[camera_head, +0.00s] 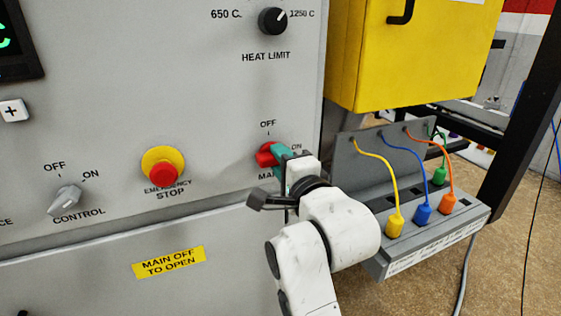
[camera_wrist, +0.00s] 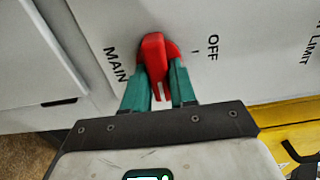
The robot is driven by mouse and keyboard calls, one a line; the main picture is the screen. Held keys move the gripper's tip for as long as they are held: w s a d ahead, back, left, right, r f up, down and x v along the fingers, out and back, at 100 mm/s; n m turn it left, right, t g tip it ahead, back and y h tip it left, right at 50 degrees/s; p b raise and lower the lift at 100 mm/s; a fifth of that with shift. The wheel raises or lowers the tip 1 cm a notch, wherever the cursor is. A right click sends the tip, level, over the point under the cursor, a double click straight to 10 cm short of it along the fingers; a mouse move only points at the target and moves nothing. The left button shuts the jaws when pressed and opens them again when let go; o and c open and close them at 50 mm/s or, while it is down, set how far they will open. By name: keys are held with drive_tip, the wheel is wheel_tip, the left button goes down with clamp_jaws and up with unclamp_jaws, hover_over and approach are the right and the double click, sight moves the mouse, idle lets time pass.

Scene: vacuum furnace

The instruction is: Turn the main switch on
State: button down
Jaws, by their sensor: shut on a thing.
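The red main switch (camera_head: 266,153) is on the grey panel, below its OFF mark and left of its ON mark, partly behind my gripper. My gripper (camera_head: 281,155) has its teal fingers shut on the switch handle. The wrist view shows the red handle (camera_wrist: 153,52) between the two teal fingers of my gripper (camera_wrist: 158,86), with OFF to its right and MAIN to its left. In the wrist view the handle's long side runs up and down, crosswise to the line toward OFF. The ON mark is out of the wrist view.
Left of the main switch are a red emergency stop (camera_head: 163,168) and a control knob (camera_head: 66,198). The heat limit knob (camera_head: 272,20) is above. A yellow box (camera_head: 400,55) and a grey rack (camera_head: 367,160) with coloured plugs stand close at the right of my arm.

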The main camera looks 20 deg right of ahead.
drive_tip(key=shift+f, duration=0.1)
drive_tip(key=c, duration=1)
unclamp_jaws()
drive_tip(key=s+b, duration=0.1)
drive_tip(key=s, duration=0.9)
drive_tip(key=shift+s, duration=0.4)
